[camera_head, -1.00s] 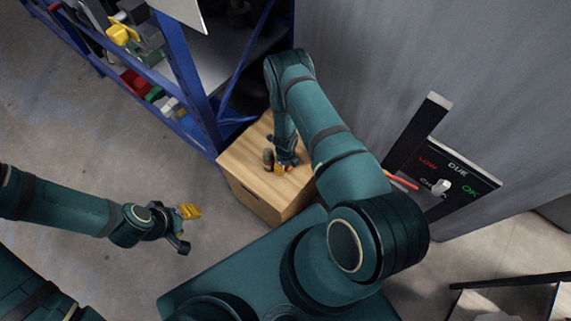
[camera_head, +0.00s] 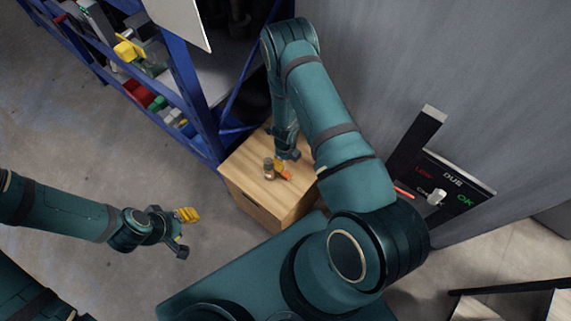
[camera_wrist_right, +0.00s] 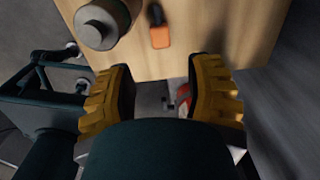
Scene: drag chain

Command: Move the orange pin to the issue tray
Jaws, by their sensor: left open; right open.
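An orange piece (camera_head: 287,175), likely the orange pin, lies on top of the wooden cabinet (camera_head: 248,190). In the right wrist view the orange piece (camera_wrist_right: 160,37) shows a dark end and lies on the wood, apart from the fingers. My right gripper (camera_head: 284,159) is over the cabinet top close to the piece. Its yellow-padded fingers (camera_wrist_right: 163,95) are apart with nothing gripped between them. My left gripper (camera_head: 184,232) is open and empty over the floor at left. I cannot make out the issue tray for sure.
A grey-brown cylinder (camera_head: 268,169) stands beside the orange piece; the right wrist view shows it too (camera_wrist_right: 97,24). A blue shelf rack (camera_head: 188,75) with coloured parts is at upper left. A panel with a white knob (camera_head: 437,197) is at right. Open floor lies left.

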